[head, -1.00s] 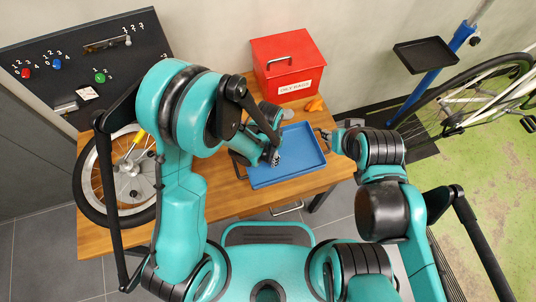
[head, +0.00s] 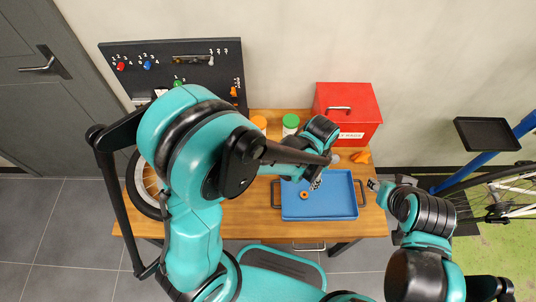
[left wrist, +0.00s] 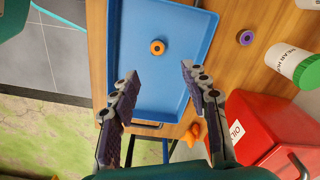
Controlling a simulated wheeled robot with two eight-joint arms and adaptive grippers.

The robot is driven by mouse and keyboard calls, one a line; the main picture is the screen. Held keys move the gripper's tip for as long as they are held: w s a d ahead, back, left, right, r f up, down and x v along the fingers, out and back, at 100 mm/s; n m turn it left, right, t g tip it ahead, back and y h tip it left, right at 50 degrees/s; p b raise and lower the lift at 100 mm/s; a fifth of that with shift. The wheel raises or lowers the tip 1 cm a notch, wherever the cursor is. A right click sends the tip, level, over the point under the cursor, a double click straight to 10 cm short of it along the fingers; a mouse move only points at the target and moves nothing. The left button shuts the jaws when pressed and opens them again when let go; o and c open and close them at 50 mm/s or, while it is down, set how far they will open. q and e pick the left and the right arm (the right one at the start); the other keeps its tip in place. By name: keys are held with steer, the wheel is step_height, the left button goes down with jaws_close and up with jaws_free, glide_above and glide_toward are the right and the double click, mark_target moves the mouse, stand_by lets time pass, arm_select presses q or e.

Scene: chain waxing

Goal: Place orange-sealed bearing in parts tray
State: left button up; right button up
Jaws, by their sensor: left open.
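The orange-sealed bearing (head: 304,195) lies flat on the floor of the blue tray (head: 335,209), left of its middle. The left wrist view shows the bearing (left wrist: 158,47) inside the tray (left wrist: 178,19), clear of the fingers. My left gripper (left wrist: 160,72) is open and empty above the tray, its two fingers spread wide with the bearing beyond the gap. In the head view my left gripper (head: 316,184) is just above and right of the bearing. My right gripper (head: 373,185) is small in view beside the tray's right handle, and its jaws are unclear.
A purple-sealed bearing (left wrist: 245,38) lies on the wooden table beside the tray. An orange object (head: 360,157) lies near the box. A wheel (head: 147,185) is at the left.

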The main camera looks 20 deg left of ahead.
arm_select(q)
steer(key=s+a+r+n+t, duration=0.2)
steer(key=a+r+n+t, duration=0.1)
steer(key=a+r, duration=0.5)
steer(key=s+a+r+n+t, duration=0.3)
steer(key=a+r+n, duration=0.3)
steer(key=a+r, duration=0.2)
steer(key=shift+s+a+n+t, duration=0.3)
steer(key=shift+a+t, duration=0.2)
steer(key=shift+a, duration=0.25)
